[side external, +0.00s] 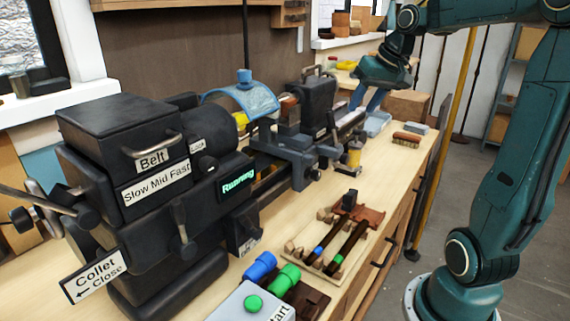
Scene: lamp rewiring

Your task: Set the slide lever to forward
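A black lathe (150,190) stands on the bench with a lit green "Running" sign (237,181). I cannot tell for sure which handle is the slide lever; no label reading "slide" or "forward" is legible. The grey cross slide (290,150) with small handles sits mid-lathe. A dark lever (181,228) hangs on the headstock front, and a small black box (242,225) with an unreadable label is to its right. My gripper (366,100) is above the lathe's far right end, its two blue fingers pointing down and apart. It appears empty and touches no lever that I can see.
A blue clear guard (245,98) arches over the chuck. A "Collet Close" sign (94,277) is at front left. A start box (252,303) with a green button, blue and green cylinders, and a tool board (325,245) occupy the bench front.

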